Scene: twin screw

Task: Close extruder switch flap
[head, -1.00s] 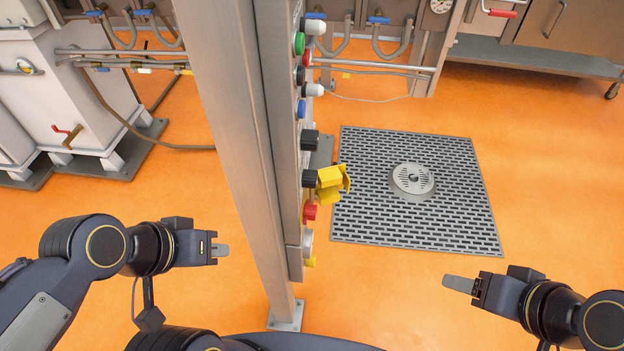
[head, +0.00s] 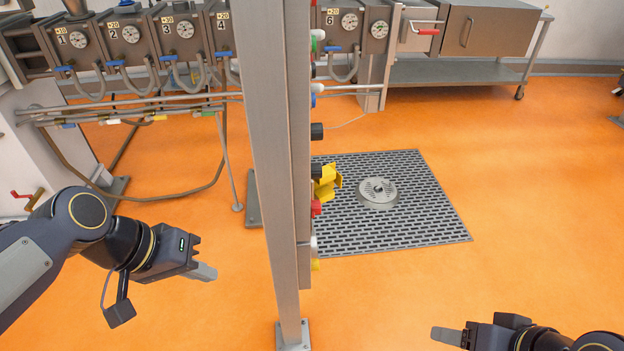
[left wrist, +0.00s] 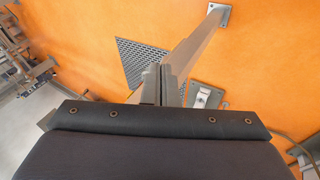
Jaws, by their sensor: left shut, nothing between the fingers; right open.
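The yellow switch flap (head: 326,182) sticks out from the right side of a tall grey control post (head: 280,150), beside a black knob and above a red button (head: 316,208). It looks swung out from the panel. The panel face is seen almost edge-on, so the switch behind the flap is hidden. My left gripper (head: 205,272) is shut and empty, left of the post and apart from it. My right gripper (head: 445,335) is open and empty at the lower right, well away from the flap.
Machine units with gauges (head: 130,33) and hoses stand along the back. The post separates my two grippers.

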